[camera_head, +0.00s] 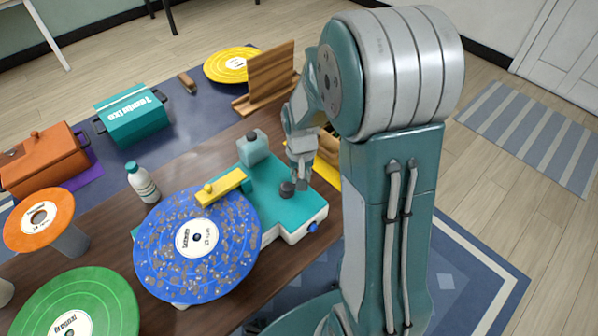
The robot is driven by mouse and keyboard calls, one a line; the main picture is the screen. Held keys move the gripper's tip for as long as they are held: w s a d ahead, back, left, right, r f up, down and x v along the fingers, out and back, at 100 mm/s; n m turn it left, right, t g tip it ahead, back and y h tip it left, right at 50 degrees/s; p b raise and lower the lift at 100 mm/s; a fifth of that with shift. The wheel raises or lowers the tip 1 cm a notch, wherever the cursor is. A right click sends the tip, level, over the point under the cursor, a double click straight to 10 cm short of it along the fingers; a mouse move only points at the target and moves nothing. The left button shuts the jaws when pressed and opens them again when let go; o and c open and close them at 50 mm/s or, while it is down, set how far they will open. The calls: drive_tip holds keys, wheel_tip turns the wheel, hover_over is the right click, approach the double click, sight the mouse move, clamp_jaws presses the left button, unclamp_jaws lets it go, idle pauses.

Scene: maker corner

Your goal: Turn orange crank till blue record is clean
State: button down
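The blue record (160,254) lies flat on the teal and white machine (272,205), its surface covered with brown-grey specks. A yellow bar (222,187) with a knob reaches over its far edge. My gripper (301,182) points down over the right part of the machine, just beside a dark round knob (287,189). I cannot tell whether it touches the knob or whether its fingers are open or shut. I do not see an orange crank; my gripper and arm may hide it.
A blue knob (312,227) sits on the machine's side. A white bottle (143,184), a green record (75,305), an orange record (40,220) on a stand, an orange case (43,163) and a teal box (132,116) stand left. A wooden rack (269,75) and yellow record (232,64) are behind.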

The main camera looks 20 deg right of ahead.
drive_tip(key=m, duration=0.1)
drive_tip(key=s+m, duration=0.1)
drive_tip(key=m, duration=0.1)
drive_tip(key=shift+s+a+m, duration=0.2)
drive_tip(key=shift+a+m, duration=0.05)
drive_tip(key=shift+m, duration=0.05)
drive_tip(key=m, duration=0.2)
drive_tip(key=shift+s+a+m, duration=0.3)
drive_tip(key=shift+s+m, duration=0.05)
drive_tip(key=shift+m, duration=0.05)
drive_tip(key=shift+s+a+m, duration=0.15)
drive_tip(key=shift+a+m, duration=0.1)
drive_tip(key=shift+m, duration=0.6)
drive_tip(key=shift+s+a+m, duration=0.1)
drive_tip(key=shift+a+m, duration=0.1)
drive_tip(key=shift+m, duration=0.6)
drive_tip(key=shift+s+a+m, duration=0.15)
drive_tip(key=shift+a+m, duration=0.1)
drive_tip(key=shift+m, duration=0.6)
drive_tip(key=c, duration=0.5)
unclamp_jaws()
drive_tip(key=shift+c, duration=0.2)
drive_tip(key=shift+r, duration=0.1)
wheel_tip(320, 180, up, 12)
